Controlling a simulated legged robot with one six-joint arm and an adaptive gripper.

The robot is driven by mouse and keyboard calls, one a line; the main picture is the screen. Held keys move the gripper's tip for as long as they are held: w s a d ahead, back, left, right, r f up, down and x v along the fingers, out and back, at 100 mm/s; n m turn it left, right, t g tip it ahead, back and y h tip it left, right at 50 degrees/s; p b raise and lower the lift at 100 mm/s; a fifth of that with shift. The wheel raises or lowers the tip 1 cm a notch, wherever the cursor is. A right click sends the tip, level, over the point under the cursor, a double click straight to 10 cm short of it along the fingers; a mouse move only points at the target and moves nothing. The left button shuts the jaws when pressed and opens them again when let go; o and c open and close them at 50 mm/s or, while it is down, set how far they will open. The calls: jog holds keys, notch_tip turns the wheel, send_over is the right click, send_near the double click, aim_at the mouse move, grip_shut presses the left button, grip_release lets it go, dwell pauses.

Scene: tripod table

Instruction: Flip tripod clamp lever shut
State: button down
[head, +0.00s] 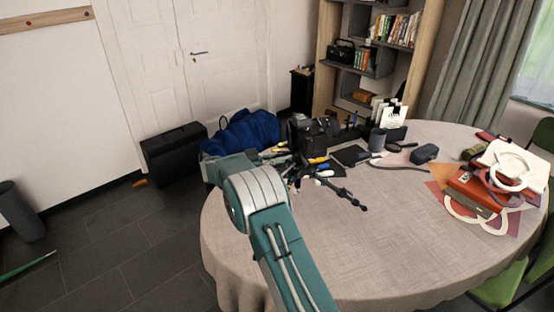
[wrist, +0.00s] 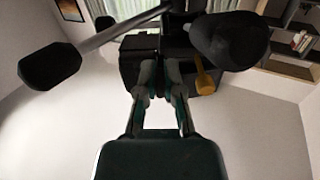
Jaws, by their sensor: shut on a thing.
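A black camera on a tripod (head: 298,135) stands on the round table, beyond my arm. In the wrist view the dark tripod head (wrist: 130,62) fills the upper middle. A small orange lever-like piece (wrist: 204,78) hangs at its right side, just right of my fingers and apart from them. My gripper (wrist: 160,68) has its fingertips at the underside of the dark head and is shut on a dark part of it. The fingers and shadow hide which part this is. In the head view my gripper is hidden behind my arm.
Black handle grips, one at left (wrist: 50,66) and one at right (wrist: 228,40), jut near my gripper. A tripod leg (head: 345,193) reaches over the cloth-covered table (head: 300,250). Small tools crowd the tripod's base. A blue bag (head: 245,132) lies behind; the table's front is clear.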

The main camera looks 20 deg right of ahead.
jog(key=c, duration=1)
grip_release()
jog(key=shift+r, duration=0.1)
jog(key=shift+c, duration=0.2)
jog(key=w+a, duration=0.1)
jog(key=a, duration=1.1)
jog(key=shift+w+f, duration=0.15)
jog(key=shift+f, duration=0.05)
